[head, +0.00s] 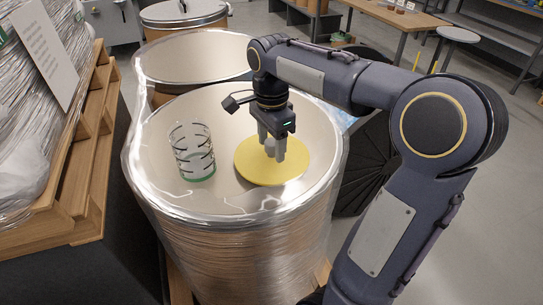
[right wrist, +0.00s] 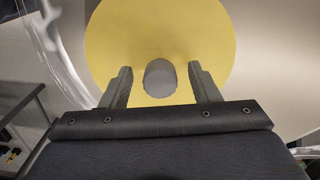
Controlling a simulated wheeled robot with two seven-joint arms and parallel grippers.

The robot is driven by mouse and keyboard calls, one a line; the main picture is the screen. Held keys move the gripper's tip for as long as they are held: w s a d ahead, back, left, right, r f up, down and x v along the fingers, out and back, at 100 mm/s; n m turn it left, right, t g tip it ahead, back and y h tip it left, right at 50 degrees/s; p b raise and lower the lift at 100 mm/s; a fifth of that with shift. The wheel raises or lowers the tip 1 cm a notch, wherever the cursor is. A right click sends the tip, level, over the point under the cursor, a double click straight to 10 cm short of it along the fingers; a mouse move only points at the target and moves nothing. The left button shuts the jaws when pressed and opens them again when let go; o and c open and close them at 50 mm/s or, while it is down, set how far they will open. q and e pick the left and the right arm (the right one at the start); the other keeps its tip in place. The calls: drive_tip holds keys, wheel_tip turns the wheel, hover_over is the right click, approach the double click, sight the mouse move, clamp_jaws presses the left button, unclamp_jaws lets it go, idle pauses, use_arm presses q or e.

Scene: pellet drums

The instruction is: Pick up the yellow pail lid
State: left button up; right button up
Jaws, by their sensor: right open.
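The yellow pail lid (head: 289,168) is a flat round disc lying on top of a wrapped drum. A grey knob (head: 270,145) stands up from its middle. In the right wrist view the lid (right wrist: 165,35) fills the upper middle, with the grey knob (right wrist: 160,78) near the fingers. My right gripper (head: 270,153) points down over the lid. Its open fingers (right wrist: 160,84) stand on either side of the knob, with a gap on both sides. My left gripper is not in view.
A clear cylinder with dark marks and a green base (head: 192,153) stands left of the lid on the same drum top (head: 225,110). Another wrapped drum (head: 190,57) stands behind. A wooden pallet (head: 75,190) with wrapped goods is at the left.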

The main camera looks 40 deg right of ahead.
drive_tip(key=c, duration=1.1)
